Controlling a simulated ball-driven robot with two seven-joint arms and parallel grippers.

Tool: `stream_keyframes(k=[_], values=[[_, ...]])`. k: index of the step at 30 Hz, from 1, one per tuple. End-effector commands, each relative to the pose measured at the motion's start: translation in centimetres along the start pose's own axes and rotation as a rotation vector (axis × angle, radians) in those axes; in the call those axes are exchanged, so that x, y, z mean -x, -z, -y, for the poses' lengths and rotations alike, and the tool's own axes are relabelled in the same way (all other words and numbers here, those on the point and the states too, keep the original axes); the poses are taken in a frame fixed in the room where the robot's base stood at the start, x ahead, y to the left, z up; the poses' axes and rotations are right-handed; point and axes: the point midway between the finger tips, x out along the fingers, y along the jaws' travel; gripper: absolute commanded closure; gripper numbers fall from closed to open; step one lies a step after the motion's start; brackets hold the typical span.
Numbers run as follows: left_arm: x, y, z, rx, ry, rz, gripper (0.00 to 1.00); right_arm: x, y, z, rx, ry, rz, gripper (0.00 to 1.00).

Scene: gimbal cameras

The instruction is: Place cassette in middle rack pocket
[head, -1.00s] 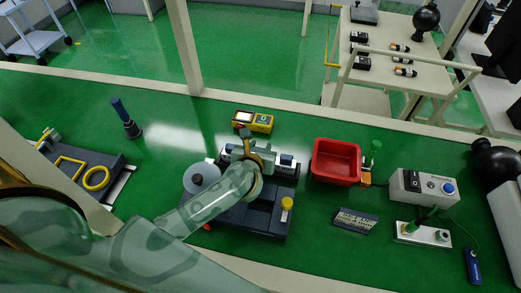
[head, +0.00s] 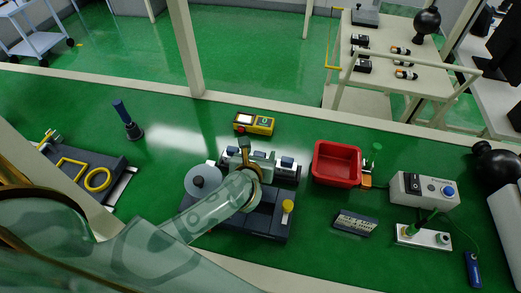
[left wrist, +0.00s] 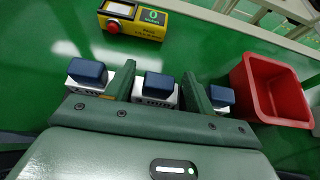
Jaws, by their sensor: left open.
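Three blue-topped, pale cassettes stand in a row in the left wrist view: the left one (left wrist: 87,73), the middle one (left wrist: 158,88) and the right one (left wrist: 221,97). The gripper also shows in the head view (head: 250,160), where my wrist hides part of the rack. The pocket under the middle cassette is hidden. My right gripper is out of view.
A yellow device (head: 254,123) lies behind the rack. A red bin (head: 337,163) stands to its right, with a slotted dark block (head: 355,222) in front. A grey disc (head: 203,180) and a yellow knob (head: 287,206) sit on the base.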

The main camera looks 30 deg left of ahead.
Motion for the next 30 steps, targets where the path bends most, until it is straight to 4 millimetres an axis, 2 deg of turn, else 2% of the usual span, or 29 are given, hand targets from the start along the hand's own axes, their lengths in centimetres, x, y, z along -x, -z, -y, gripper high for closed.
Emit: stream_keyframes(k=[1,6,12,17,30], values=[[1.4,-0.3,0.0,0.001,0.002,0.0,0.46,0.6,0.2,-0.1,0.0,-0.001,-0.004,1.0],[5.5,-0.2,0.1,0.001,0.002,0.0,0.46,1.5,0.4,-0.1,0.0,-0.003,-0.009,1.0],[8.7,-0.1,0.0,0.0,0.0,0.0,0.46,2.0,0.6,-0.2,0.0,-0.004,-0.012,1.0],[9.6,-0.1,0.0,0.0,0.0,0.001,0.46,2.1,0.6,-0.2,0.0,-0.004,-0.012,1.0],[9.5,-0.1,0.0,0.0,0.0,0.001,0.46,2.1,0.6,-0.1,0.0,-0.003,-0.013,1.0]])
